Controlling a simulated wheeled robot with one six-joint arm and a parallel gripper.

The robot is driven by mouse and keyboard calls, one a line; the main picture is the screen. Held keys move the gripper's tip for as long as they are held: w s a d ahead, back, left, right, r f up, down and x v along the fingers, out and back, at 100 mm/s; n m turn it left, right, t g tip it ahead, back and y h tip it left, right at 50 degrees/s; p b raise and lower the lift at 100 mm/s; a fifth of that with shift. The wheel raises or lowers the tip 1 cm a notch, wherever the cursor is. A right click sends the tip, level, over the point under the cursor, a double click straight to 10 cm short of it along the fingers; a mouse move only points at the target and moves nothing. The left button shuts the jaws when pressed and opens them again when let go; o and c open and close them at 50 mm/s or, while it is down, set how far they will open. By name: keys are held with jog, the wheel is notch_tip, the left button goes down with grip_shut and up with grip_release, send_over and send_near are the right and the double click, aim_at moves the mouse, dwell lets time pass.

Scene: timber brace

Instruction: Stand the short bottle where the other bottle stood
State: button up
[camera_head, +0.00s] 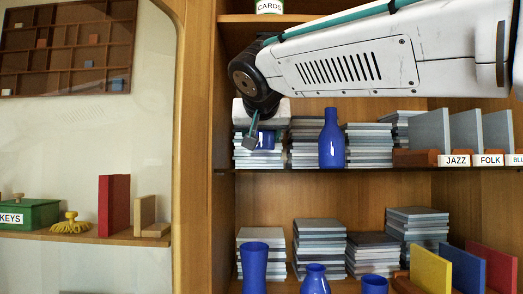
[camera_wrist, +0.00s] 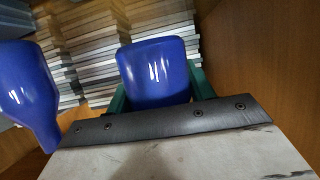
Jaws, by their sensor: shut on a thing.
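My gripper (camera_head: 257,138) is at the left end of the middle shelf, in front of a stack of grey cases. It is shut on a glossy blue vessel (camera_head: 266,140). In the wrist view the vessel's rounded body (camera_wrist: 155,70) sits between the green fingers; its other end is hidden behind the gripper, so I cannot tell its full shape. A taller blue bottle (camera_head: 332,142) stands upright on the same shelf to the right, and shows at the left of the wrist view (camera_wrist: 24,92). Another blue bottle (camera_head: 315,280) stands lower down, cut off by the picture's bottom edge.
Stacks of grey cases (camera_head: 369,147) fill the back of the middle shelf (camera_head: 345,171). Dividers with JAZZ and FOLK labels (camera_head: 472,160) stand at its right. A blue vase (camera_head: 254,262) and a blue cup (camera_head: 374,284) are below. A wooden upright (camera_head: 194,150) borders the left.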

aim_at(261, 149)
jog(key=shift+w+f, duration=0.2)
jog(key=shift+f, duration=1.6)
jog(key=shift+f, duration=0.1)
jog(key=o, duration=1.1)
jog(key=shift+s+a, duration=0.1)
jog(key=shift+v, duration=5.95)
